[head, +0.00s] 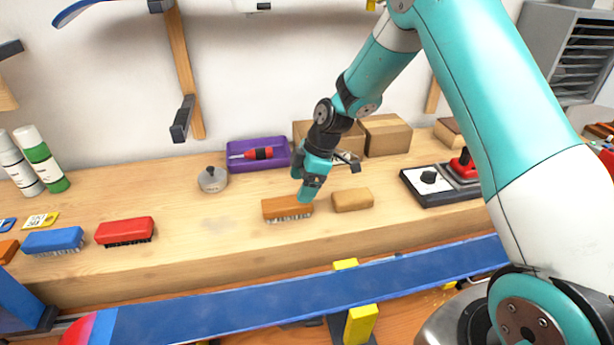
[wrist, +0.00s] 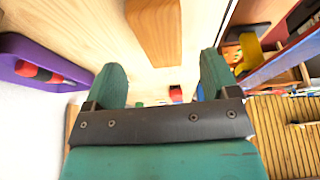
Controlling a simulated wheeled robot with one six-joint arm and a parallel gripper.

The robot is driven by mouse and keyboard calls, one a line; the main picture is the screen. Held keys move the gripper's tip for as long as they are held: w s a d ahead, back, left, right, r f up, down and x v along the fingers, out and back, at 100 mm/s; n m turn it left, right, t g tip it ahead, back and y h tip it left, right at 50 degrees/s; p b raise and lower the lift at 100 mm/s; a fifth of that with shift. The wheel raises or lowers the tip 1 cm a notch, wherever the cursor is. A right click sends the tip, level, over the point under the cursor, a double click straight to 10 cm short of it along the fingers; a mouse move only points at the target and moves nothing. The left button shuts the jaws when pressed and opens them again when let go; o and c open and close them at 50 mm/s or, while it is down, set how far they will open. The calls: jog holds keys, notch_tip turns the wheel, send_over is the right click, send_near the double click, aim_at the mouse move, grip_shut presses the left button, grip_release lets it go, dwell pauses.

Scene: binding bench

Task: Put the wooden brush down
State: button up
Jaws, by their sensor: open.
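The wooden brush (head: 285,208) rests on the bench top, bristles down, near the front edge. It has an orange-brown back and pale bristles. My gripper (head: 302,188) is right above and behind the brush's right end in the head view. In the wrist view the two green fingers (wrist: 163,70) stand apart, and the brush's wooden back (wrist: 155,30) shows just beyond the fingertips, with bare bench between the fingers. Nothing is held. Whether a fingertip still touches the brush cannot be told.
A tan block (head: 352,200) lies close to the brush's right. A red brush (head: 125,230) and a blue brush (head: 53,240) lie at left. Behind are a grey round weight (head: 212,180), a purple tray (head: 235,150) and cardboard boxes (head: 387,135). A blue ski (head: 230,315) runs in front.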

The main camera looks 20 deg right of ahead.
jog(key=v, duration=0.4)
jog(key=shift+b, duration=0.4)
jog(key=s+a+r+m, duration=0.3)
jog(key=s+a+r, duration=0.4)
jog(key=s+r, duration=0.4)
jog(key=s+a+r+m, duration=0.1)
jog(key=s+r+m, duration=0.1)
jog(key=s, duration=0.7)
jog(key=s+a+r+m+g, duration=0.1)
jog(key=s+a+r+m, duration=0.1)
jog(key=s, duration=0.8)
jog(key=shift+r+m, duration=0.15)
jog(key=shift+m, duration=0.75)
jog(key=shift+o, duration=0.4)
